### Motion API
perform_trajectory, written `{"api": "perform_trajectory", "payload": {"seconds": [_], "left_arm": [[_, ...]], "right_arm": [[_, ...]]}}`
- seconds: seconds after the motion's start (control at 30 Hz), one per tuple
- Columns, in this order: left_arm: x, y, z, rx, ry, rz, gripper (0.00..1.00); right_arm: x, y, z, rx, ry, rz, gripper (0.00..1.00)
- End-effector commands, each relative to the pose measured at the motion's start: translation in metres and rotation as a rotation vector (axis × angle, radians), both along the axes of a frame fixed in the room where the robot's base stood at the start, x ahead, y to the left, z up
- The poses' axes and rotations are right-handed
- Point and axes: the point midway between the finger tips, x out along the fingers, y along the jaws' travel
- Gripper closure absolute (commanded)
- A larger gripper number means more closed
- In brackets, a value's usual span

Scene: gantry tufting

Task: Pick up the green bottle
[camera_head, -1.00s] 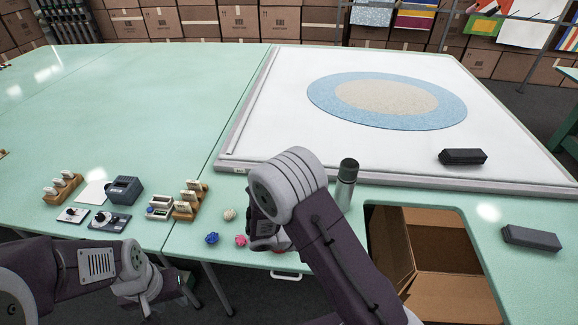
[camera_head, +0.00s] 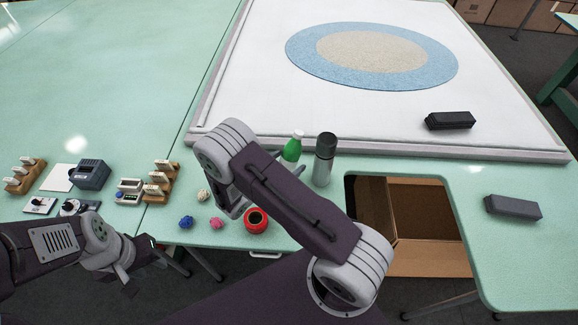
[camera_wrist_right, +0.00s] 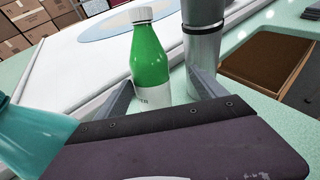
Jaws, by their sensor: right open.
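The green bottle (camera_head: 293,147) with a white cap stands upright on the table, just in front of the white board. In the right wrist view the bottle (camera_wrist_right: 149,58) has a white label low on it. My right gripper (camera_wrist_right: 164,82) is open, with one finger on each side of the bottle's lower part; I cannot tell whether they touch it. In the head view the right arm hides the bottle's lower part. My left gripper (camera_head: 140,272) is low at the table's front edge, away from the bottle; its jaws are unclear.
A grey flask with a black lid (camera_head: 325,160) stands close to the right of the bottle. A red round container (camera_head: 257,220) and small yarn balls (camera_head: 217,223) lie nearer the front edge. An open cardboard box (camera_head: 430,230) sits in the table cutout. A black block (camera_head: 450,121) lies on the board.

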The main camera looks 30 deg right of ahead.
Motion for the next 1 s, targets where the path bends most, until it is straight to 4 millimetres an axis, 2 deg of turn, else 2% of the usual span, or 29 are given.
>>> {"api": "perform_trajectory", "payload": {"seconds": [0.1, 0.2, 0.47, 0.57, 0.77, 0.8, 1.0], "left_arm": [[0.0, 0.0, 0.011, 0.0, 0.0, 0.0, 0.64], [0.0, 0.0, 0.012, 0.0, 0.0, 0.0, 0.64], [0.0, 0.0, 0.011, 0.0, 0.0, 0.0, 0.64], [0.0, 0.0, 0.011, 0.0, 0.0, 0.0, 0.64], [0.0, 0.0, 0.011, 0.0, 0.0, 0.0, 0.64], [0.0, 0.0, 0.011, 0.0, 0.0, 0.0, 0.64], [0.0, 0.0, 0.011, 0.0, 0.0, 0.0, 0.64]], "right_arm": [[0.009, -0.021, -0.003, -0.001, 0.001, -0.008, 0.19], [0.015, -0.033, -0.009, 0.001, 0.0, -0.005, 0.19], [0.018, -0.038, -0.013, 0.001, -0.001, -0.003, 0.19], [0.018, -0.038, -0.012, 0.001, -0.001, -0.003, 0.42], [0.018, -0.038, -0.012, 0.001, -0.001, -0.003, 0.97], [0.018, -0.038, -0.012, 0.001, -0.001, -0.003, 1.0], [0.018, -0.038, -0.012, 0.001, -0.001, -0.003, 1.0]]}}
